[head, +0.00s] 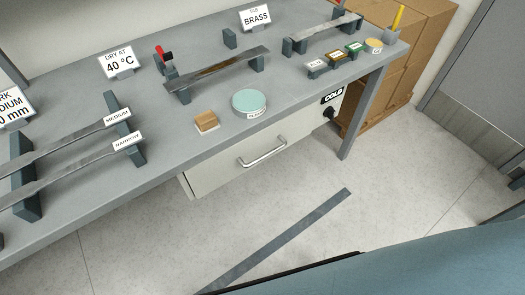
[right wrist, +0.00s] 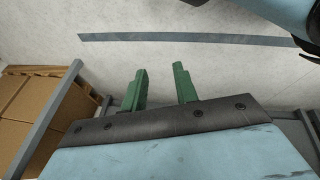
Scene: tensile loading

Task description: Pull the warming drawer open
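The warming drawer (head: 235,168) is a pale front under the grey bench, with a silver bar handle (head: 262,151) across it. The drawer looks shut. A panel with a "COLD" label (head: 332,96) and a black knob (head: 329,113) sits to its right. My right gripper (right wrist: 160,82) shows in the right wrist view, its two green fingers apart with nothing between them, above the floor. It is away from the handle, which that view does not show.
The bench (head: 200,130) carries metal strips on dark stands, a teal round dish (head: 249,102), a small wooden block (head: 206,121) and sign cards. Cardboard boxes (head: 400,70) stand at right beyond the bench leg (head: 362,112). A dark strip (head: 280,240) marks the open floor before the drawer.

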